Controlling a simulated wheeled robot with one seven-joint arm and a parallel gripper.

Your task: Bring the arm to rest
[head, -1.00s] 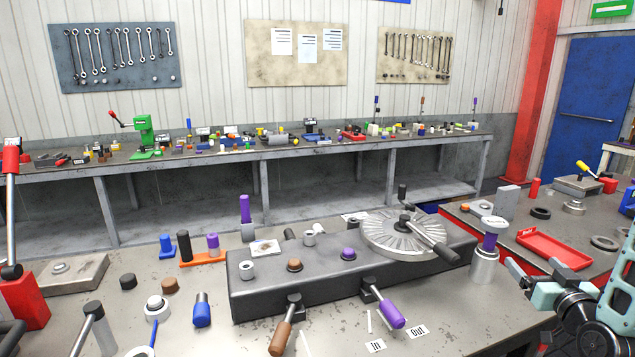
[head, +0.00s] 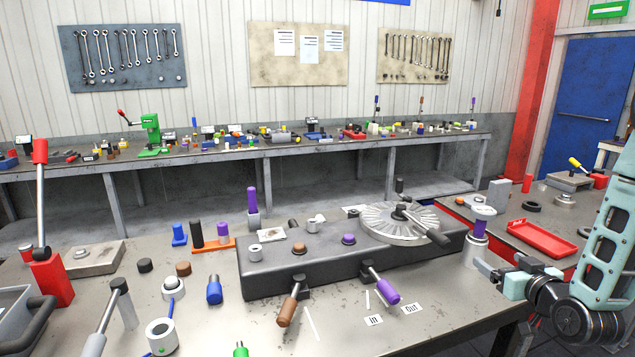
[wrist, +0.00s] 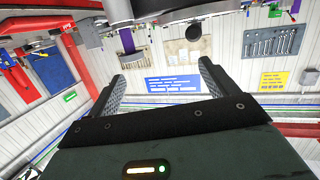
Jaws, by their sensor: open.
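My gripper (head: 492,276) is at the right of the head view, with its two fingers pointing left. It is open, and no object shows between the fingers. It is just beside a metal cylinder with a purple part and a pale round top (head: 477,240) on the bench. In the wrist view my gripper (wrist: 160,78) shows both dark fingers spread apart, with the wall and boards behind them. My pale green arm rises at the right edge of the head view.
A dark fixture block (head: 330,262) carries a slotted round plate (head: 380,224) and brown and purple handles. A red tray (head: 543,238) lies on the bench at the right. A red-handled lever press (head: 50,280) stands at the left. The bench front near the labels is mostly bare.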

